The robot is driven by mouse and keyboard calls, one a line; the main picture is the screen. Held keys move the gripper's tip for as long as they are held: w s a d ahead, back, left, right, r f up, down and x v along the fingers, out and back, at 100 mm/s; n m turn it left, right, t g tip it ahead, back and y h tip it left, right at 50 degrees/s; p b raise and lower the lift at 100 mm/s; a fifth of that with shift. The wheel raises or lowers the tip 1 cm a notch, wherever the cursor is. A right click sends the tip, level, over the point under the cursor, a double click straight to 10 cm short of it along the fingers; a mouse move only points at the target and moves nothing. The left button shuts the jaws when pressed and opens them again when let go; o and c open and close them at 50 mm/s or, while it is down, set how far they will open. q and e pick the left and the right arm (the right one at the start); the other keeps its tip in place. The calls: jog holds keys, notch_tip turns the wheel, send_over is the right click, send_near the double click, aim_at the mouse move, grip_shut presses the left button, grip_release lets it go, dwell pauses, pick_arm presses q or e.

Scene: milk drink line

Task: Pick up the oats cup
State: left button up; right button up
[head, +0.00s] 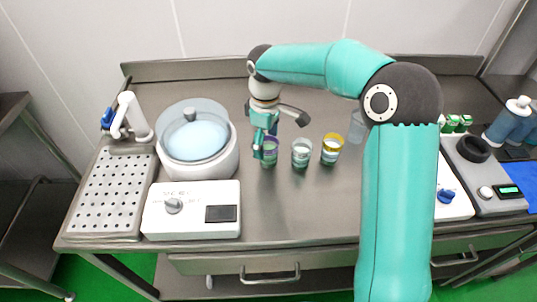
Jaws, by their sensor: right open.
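Three small cups stand in a row on the steel table: a purple-rimmed cup (270,157), a pale-rimmed cup (301,154) and a yellow-rimmed cup (331,150). I cannot tell from their contents which one is the oats cup. My right gripper (264,150) is open and points down at the purple-rimmed cup. Its fingers overlap that cup's left side and rim in the head view; whether they touch it is unclear. The other two cups stand to the right, clear of the fingers. My left gripper is not in view.
A clear cup (356,126) stands behind my right arm, partly hidden. A white round cooker with a clear lid (198,145) and a control box (192,210) stand left. A perforated tray (108,190) is at far left. The table front (300,215) is free.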

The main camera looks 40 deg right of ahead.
jog(key=f, duration=0.1)
jog(key=d+f, duration=0.1)
jog(key=f, duration=0.1)
jog(key=shift+f, duration=0.3)
jog(key=shift+a+f, duration=0.1)
jog(key=shift+f, duration=0.5)
jog(key=c, duration=1.4)
jog(key=shift+r, duration=0.2)
